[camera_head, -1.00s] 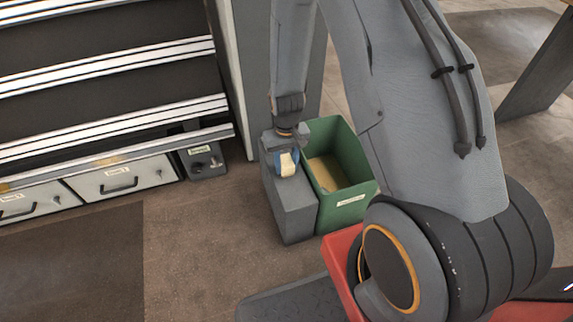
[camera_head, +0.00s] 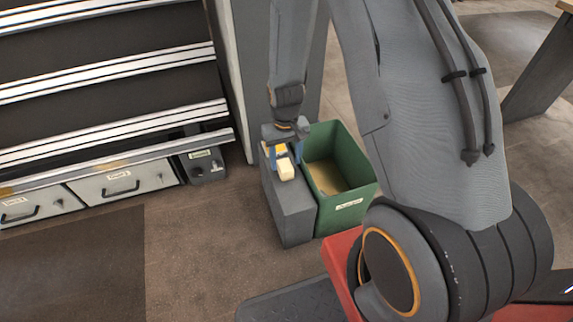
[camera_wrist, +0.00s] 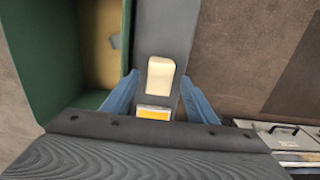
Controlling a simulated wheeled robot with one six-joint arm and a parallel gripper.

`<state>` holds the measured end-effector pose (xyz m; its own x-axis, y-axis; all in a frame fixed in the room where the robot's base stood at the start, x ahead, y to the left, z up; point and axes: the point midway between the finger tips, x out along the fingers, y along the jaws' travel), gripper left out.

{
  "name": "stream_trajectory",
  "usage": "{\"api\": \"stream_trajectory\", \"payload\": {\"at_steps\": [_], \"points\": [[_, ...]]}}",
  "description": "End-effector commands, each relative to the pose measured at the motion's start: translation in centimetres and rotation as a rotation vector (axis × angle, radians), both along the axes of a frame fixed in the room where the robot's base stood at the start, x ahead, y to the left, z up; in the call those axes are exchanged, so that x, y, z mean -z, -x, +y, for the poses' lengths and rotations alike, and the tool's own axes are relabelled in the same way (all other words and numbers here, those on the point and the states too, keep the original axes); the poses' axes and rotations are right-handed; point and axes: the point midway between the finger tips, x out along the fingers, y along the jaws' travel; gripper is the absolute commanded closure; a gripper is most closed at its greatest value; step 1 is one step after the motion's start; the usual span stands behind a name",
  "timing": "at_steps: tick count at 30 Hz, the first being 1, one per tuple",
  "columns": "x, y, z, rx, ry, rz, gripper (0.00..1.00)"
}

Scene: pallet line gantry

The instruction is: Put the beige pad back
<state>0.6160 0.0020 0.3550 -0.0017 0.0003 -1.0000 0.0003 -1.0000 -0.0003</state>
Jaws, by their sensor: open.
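The beige pad (camera_head: 286,171) lies on top of a grey block-shaped stand (camera_head: 292,212) beside the green bin. In the wrist view the pad (camera_wrist: 160,75) lies lengthwise between the tips of my two blue fingers, with a gap on each side. My gripper (camera_head: 284,158) is open, just above and behind the pad in the head view; it also shows in the wrist view (camera_wrist: 160,86). A small yellow-and-white piece (camera_wrist: 153,113) lies nearer my palm, partly hidden by it.
The green bin (camera_head: 350,192), with a tan floor, stands right against the stand. A shelf rack with pale drawers (camera_head: 122,182) and a small grey box (camera_head: 205,166) are to the left. A grey post (camera_head: 236,90) rises behind.

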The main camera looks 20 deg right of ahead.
Motion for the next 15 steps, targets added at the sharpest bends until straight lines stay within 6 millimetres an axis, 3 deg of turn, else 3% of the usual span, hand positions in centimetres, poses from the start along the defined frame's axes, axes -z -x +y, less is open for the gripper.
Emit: {"api": "stream_trajectory", "payload": {"at_steps": [1,6,15], "points": [[-1.5,0.0,0.0,0.0,0.0,-0.003,0.47],[-4.7,0.0,0.0,0.0,0.0,-0.003,0.47],[-7.4,0.0,0.0,0.0,0.0,0.001,0.47]]}}
